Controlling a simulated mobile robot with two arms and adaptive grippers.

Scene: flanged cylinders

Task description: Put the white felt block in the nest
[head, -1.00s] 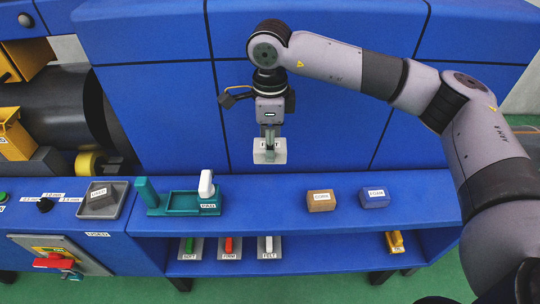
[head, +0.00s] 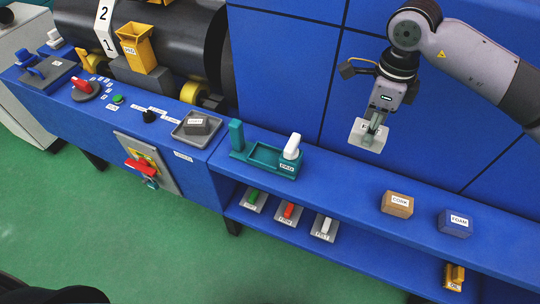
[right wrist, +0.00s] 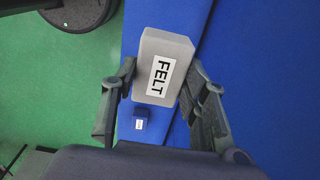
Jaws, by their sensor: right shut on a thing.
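The white felt block (head: 366,136) shows light grey-white with a label; "FELT" reads clearly in the right wrist view (right wrist: 163,65). My right gripper (head: 372,128) is shut on it and holds it in the air before the blue panels, above and behind the counter. Both fingers lie along its sides in the right wrist view. A teal fixture (head: 263,155) on the counter has a shallow empty recess, a post at its left end and a white-topped piece at its right. No sign reads "nest"; this fixture may be it. My left gripper is not in view.
Cork (head: 397,204) and foam (head: 456,222) blocks stand right on the counter. Small plates with green, red and white pieces sit on the lower shelf (head: 262,210). Counter between fixture and cork is clear.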

